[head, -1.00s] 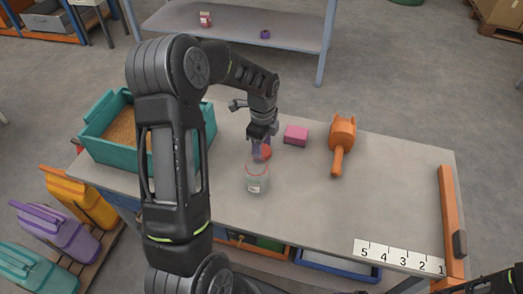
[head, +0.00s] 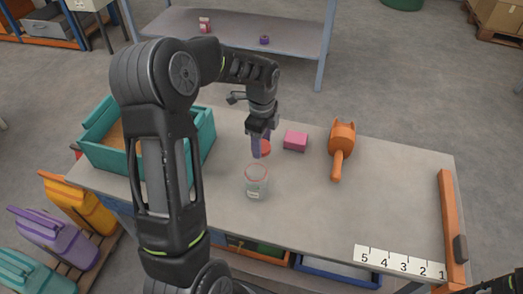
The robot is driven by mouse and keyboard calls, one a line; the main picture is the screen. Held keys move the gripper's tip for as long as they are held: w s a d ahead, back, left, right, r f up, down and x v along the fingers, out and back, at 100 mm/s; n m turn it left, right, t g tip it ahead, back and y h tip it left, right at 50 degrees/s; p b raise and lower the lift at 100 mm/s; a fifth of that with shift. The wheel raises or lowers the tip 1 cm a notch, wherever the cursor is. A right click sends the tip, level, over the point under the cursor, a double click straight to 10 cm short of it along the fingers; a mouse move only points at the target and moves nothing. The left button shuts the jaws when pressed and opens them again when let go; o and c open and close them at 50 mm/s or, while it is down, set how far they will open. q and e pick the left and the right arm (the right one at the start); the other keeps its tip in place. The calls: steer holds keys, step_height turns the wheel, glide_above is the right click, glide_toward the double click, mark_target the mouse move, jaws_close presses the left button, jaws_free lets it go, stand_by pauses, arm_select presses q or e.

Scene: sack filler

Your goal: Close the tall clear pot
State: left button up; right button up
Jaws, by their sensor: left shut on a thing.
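The tall clear pot (head: 256,187) stands upright on the table, with a red rim line around its top and a small pale label on its side. Its mouth is uncovered. My left gripper (head: 259,147), with purple fingers, is shut on a red lid (head: 265,147). The lid shows just behind the pot in the picture, apart from its rim. The fingers partly hide the lid. My right gripper is not in view; only a dark piece of my right arm shows in the lower right corner.
A pink block (head: 296,140) and an orange scoop (head: 341,150) lie right of the lid. A teal crate (head: 203,135) stands at the table's left. A numbered strip (head: 400,262) and an orange bar (head: 453,228) lie at the right. The table's right middle is clear.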

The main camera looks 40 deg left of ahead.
arm_select(q)
step_height(320, 180, up, 6)
steer(key=shift+f, duration=0.2)
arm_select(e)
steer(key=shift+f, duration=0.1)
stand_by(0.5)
arm_select(q)
steer(key=w+d+n, duration=0.2)
steer(key=d+n, duration=0.6)
steer(key=w+d+n, duration=0.1)
steer(key=d+n, duration=0.6)
steer(key=d, duration=0.2)
steer(key=shift+w+f+n, duration=0.4)
steer(key=shift+f, duration=0.05)
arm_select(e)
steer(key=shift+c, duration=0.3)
